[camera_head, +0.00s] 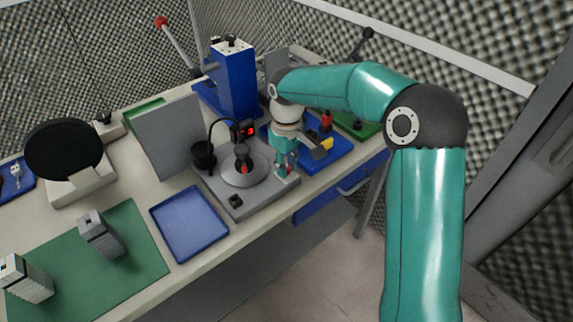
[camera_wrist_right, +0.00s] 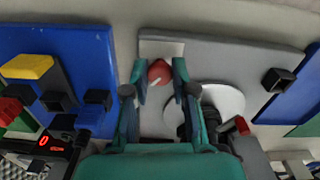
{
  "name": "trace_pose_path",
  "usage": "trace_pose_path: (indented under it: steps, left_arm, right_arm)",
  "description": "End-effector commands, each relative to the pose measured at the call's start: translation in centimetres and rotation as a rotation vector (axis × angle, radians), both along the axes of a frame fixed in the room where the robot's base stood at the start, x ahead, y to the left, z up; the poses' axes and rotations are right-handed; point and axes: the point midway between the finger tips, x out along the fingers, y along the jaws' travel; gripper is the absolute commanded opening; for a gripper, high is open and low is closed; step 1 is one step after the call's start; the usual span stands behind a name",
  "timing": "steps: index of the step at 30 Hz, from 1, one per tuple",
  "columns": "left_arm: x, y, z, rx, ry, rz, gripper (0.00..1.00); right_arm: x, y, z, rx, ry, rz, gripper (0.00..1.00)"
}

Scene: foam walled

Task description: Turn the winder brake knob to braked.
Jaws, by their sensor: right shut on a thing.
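The winder is a grey base plate (camera_head: 258,197) with a round turntable and a dark upright spool, standing on the bench in the head view; its plate also shows in the wrist view (camera_wrist_right: 225,58). The brake knob (camera_wrist_right: 160,71) is a round red knob with a white pointer mark, on a corner of that plate. My right gripper (camera_wrist_right: 160,78) is shut on the knob, one finger on each side. In the head view my right gripper (camera_head: 286,170) reaches down at the plate's right corner and hides most of the knob. My left gripper is not in view.
A blue board (camera_head: 325,158) with a yellow-handled part and a red part lies right of the winder. A blue tray (camera_head: 190,223) sits left of it. A grey upright panel (camera_head: 168,138) and a blue press (camera_head: 233,80) stand behind. A green mat (camera_head: 100,262) lies at left.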

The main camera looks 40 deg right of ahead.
Motion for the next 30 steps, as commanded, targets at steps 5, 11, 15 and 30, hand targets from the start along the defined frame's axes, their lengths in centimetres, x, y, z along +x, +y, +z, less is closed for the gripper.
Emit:
trace_pose_path:
  steps: [5, 11, 15, 30]
  left_arm:
    - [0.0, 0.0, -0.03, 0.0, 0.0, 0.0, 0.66]
    - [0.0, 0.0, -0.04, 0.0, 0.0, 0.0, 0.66]
    - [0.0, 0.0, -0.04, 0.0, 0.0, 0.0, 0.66]
    - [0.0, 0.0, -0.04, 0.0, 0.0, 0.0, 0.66]
  right_arm:
    - [0.16, -0.02, 0.15, -0.001, -0.007, -0.086, 0.0]
    - [0.16, -0.03, 0.17, -0.001, -0.007, -0.135, 0.0]
    - [0.17, -0.04, 0.18, 0.0, -0.008, -0.144, 0.0]
    - [0.12, -0.03, 0.13, 0.0, -0.005, -0.144, 0.51]
